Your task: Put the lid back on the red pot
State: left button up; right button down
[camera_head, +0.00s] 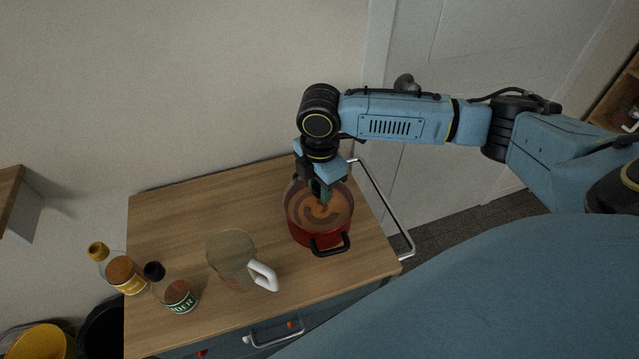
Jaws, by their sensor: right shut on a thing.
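The red pot (305,236) stands on the wooden top with a black handle at its front. A round surface with an orange and brown swirl (338,211) fills its mouth. I cannot tell whether this is the lid or food seen through or below it. My right gripper (324,196) points down over the pot's middle, its fingers shut on what seems to be the lid's knob. The fingers and wrist hide the grip and the far part of the rim, and I cannot tell how the lid sits. My left gripper is not in view.
A clear jug (228,250) with a white handle stands left of the pot. Two bottles, one yellow-capped (122,272) and one black-capped (175,291), stand at the left edge. A metal rail (385,205) runs along the right side. The wooden top (185,222) is clear at the back left.

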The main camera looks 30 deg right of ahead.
jog(key=shift+f+p, duration=0.4)
jog(key=shift+p, duration=0.5)
dwell(1.0)
jog(key=shift+p, duration=0.55)
dwell(0.5)
jog(key=c, duration=0.5)
grip_release()
jog(key=shift+r, duration=0.1)
jog(key=shift+r+p, duration=3.45)
jog(key=shift+p, duration=0.85)
